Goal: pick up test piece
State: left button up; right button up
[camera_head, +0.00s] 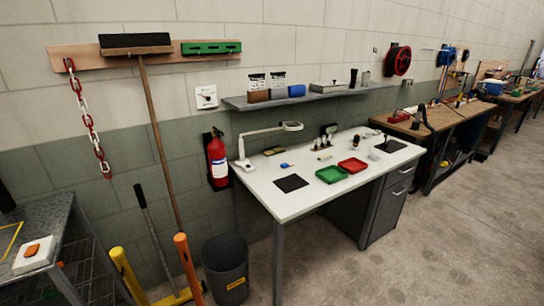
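No object is clearly identifiable as the test piece at this size. A white workbench (330,204) stands against the wall with small items on it. These include a green tray (331,175), a red tray (352,166), a small blue item (286,165), a dark mat (291,183) and a small pale item (325,156). At the far left, a white block (31,258) with an orange piece (32,249) on top lies on a grey table. Neither of my grippers is in view.
A dark bin (226,266) and yellow (126,272) and orange (188,265) posts stand at the lower left. A fire extinguisher (218,160) hangs on the wall. A wooden workbench (440,118) stands farther right. The floor (450,240) at the lower right is clear.

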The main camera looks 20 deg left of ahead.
aim_at(325, 156)
jog(key=i+l+u, duration=0.15)
jog(key=u, duration=0.3)
jog(key=i+l+u, duration=0.15)
jog(key=u, duration=0.35)
jog(key=i+l+u, duration=0.1)
jog(key=l, duration=0.3)
jog(key=i+l, duration=0.25)
jog(key=l, duration=0.15)
jog(key=i+l+u, duration=0.15)
jog(key=l, duration=0.2)
jog(key=i+l+u, duration=0.1)
jog(key=l, duration=0.3)
jog(key=i+l, duration=0.15)
jog(key=l, duration=0.3)
jog(key=i+l+u, duration=0.15)
jog(key=l, duration=0.25)
jog(key=i+l, duration=0.1)
jog(key=l, duration=0.35)
jog(key=u, duration=0.05)
